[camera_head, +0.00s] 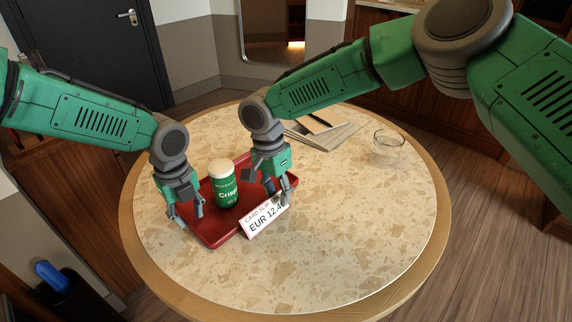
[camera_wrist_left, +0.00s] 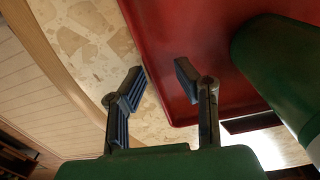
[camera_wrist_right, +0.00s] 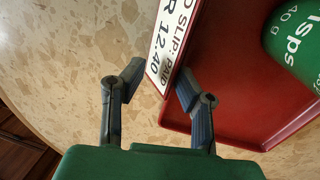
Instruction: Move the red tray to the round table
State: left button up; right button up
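The red tray (camera_head: 212,234) is at the left part of the round table (camera_head: 350,235), seemingly resting flat on it. A green can with a pale lid (camera_head: 225,188) stands upright on the tray, and a white price card (camera_head: 262,218) leans at its front right edge. My left gripper (camera_head: 187,211) is at the tray's left edge, fingers spread with the rim (camera_wrist_left: 172,108) between them. My right gripper (camera_head: 277,193) is at the right edge, fingers apart on either side of the rim and card (camera_wrist_right: 168,48). Neither gripper visibly pinches the tray.
A clear glass (camera_head: 388,146) stands at the back right of the table. Papers or folders (camera_head: 322,132) lie at the back, partly behind my right arm. The front and right of the tabletop are clear. A dark bin with a blue item (camera_head: 52,275) is on the floor at the left.

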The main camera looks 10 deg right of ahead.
jog(key=shift+a, duration=0.15)
jog(key=shift+r, duration=0.2)
pick_arm(q)
notch_tip(320, 180, up, 12)
pick_arm(e)
notch_tip(320, 180, up, 11)
jog(key=w+a, duration=0.1)
jog(key=shift+w+r, duration=0.15)
jog(key=shift+w, duration=0.2)
pick_arm(q)
jog(key=shift+f, duration=0.1)
